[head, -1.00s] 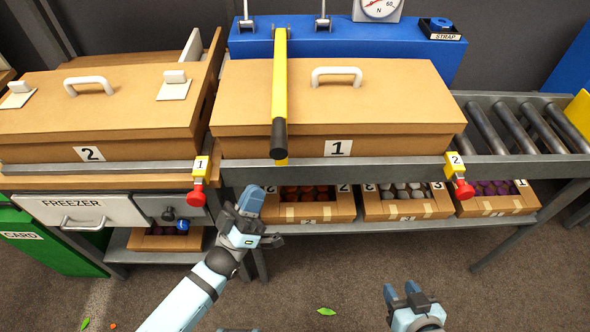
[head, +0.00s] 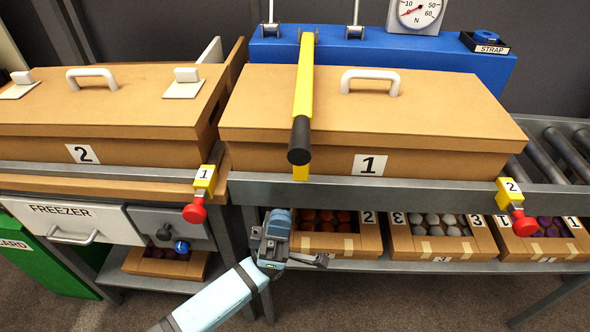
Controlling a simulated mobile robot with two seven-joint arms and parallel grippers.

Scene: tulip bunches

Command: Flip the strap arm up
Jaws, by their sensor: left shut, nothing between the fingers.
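The strap arm is a yellow bar (head: 304,82) with a black grip (head: 299,140) at its near end. It lies down across the lid of the carton marked 1 (head: 430,115), running from the blue unit (head: 400,53) behind to just past the carton's front edge. My left gripper (head: 279,222) is below and a little left of the black grip, in front of the lower shelf. It is shut and empty, apart from the strap arm. My right gripper is out of the picture.
Carton 2 (head: 120,100) stands at the left. Red knobs on yellow holders (head: 203,180) and (head: 511,192) jut from the bench's front rail. Small boxes (head: 340,240) fill the lower shelf. Rollers (head: 560,150) lie at the right.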

